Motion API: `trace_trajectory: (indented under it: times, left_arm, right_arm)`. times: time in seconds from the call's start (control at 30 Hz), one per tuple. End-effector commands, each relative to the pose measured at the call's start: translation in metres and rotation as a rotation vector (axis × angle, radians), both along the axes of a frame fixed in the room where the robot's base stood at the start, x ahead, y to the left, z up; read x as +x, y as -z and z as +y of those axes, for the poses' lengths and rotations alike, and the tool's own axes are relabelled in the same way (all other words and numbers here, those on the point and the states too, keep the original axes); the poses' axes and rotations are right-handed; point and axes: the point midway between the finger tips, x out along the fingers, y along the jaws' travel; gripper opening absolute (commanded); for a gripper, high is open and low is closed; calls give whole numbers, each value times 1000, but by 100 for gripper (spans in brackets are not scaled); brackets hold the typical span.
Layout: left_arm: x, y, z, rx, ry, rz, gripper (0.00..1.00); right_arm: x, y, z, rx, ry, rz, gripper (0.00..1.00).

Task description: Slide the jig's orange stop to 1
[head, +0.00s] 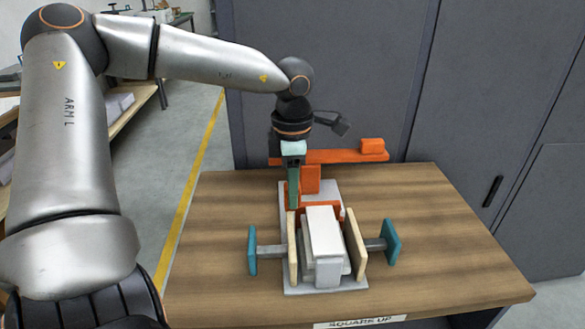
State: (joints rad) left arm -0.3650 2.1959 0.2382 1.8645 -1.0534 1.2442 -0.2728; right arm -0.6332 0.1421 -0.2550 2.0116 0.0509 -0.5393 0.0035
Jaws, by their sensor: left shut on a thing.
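The jig has a pale grey base (288,287) on the wooden table. A light grey block (323,232) stands in it between two cream boards (355,245). The orange stop (311,180) shows as an upright piece behind the block, with a low orange part (320,208) near the block's far end. My left gripper (293,203) points down at the stop's left side and is shut on it, though the grip itself is mostly hidden. I cannot read any scale or number on the jig. My right gripper is not in view.
Teal end plates (252,250) on grey rods stick out on both sides of the jig. A long orange bar (335,156) with a raised end lies across the back. The table (450,240) is clear to left and right. Dark cabinets (320,60) stand behind.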

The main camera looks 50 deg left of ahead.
Motion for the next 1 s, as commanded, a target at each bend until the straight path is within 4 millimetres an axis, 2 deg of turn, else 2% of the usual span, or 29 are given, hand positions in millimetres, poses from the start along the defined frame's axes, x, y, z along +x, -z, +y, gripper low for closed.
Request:
trace_trajectory:
  times: [0.07, 0.1, 0.33, 0.6, 0.7, 0.87, 1.0]
  left_arm:
    - [-2, 1, -4, -11, 3, 7, 0]
    - [-2, 1, -4, -12, 3, 8, 39]
    - [-2, 1, -3, -9, 3, 6, 65]
    - [-1, 0, -2, -7, 2, 4, 68]
    - [-1, -5, -2, -6, 2, 2, 68]
    - [0, -32, -2, -5, 2, 0, 68]
    - [0, -64, -2, -4, 2, 0, 68]
  right_arm:
    - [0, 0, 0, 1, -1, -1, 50]
    - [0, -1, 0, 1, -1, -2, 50]
    - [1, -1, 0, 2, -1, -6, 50]
    - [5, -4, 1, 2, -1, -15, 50]
    - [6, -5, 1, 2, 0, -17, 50]
    - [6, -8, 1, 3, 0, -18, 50]
    - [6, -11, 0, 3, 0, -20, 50]
